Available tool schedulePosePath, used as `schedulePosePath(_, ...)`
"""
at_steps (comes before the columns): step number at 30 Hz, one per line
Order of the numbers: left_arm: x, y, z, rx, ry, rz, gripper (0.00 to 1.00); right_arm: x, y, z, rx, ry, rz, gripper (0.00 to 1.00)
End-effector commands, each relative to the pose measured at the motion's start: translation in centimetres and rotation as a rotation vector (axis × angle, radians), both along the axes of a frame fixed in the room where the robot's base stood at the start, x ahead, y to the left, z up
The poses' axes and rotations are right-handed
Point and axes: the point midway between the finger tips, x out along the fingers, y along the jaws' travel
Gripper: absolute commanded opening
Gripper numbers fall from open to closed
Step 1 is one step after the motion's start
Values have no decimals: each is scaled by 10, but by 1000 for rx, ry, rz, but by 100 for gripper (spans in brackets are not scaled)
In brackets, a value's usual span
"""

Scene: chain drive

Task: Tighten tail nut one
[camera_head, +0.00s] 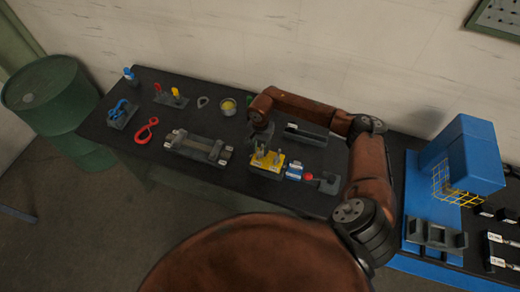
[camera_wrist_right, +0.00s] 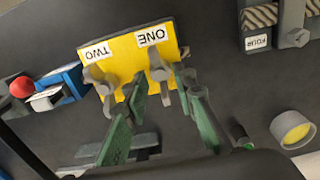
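A yellow block (camera_head: 258,166) stands on the dark bench below my right gripper (camera_head: 263,138). In the right wrist view the yellow block (camera_wrist_right: 128,62) carries upside-down labels ONE and TWO. A grey metal nut piece with a stem (camera_wrist_right: 160,74) stands by label ONE, and a similar one (camera_wrist_right: 95,75) by label TWO. My right gripper (camera_wrist_right: 162,90) has its green-padded fingers apart, with the piece by ONE between or just beyond the tips. I see no clear contact; depth is hard to tell. My left gripper is not in view.
A blue block (camera_head: 294,171) and a red ball (camera_head: 308,176) sit right of the yellow block. A grey fixture (camera_head: 198,149), red tool (camera_head: 147,130) and yellow-filled cup (camera_head: 228,106) lie leftward. A blue machine (camera_head: 470,155) stands at right. A green drum (camera_head: 55,95) stands left.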

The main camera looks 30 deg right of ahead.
Motion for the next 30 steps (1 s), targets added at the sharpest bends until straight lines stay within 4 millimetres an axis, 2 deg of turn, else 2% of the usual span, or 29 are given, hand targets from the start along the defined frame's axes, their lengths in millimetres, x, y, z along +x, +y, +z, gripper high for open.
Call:
schedulePosePath(4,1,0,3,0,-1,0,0,0,1,-9,0,0,2,25)
schedulePosePath(12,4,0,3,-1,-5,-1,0,1,2,-12,1,-1,3,25)
schedulePosePath(23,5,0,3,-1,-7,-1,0,1,2,-11,1,0,3,1)
schedulePosePath(30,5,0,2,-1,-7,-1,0,1,2,-11,1,0,-4,0)
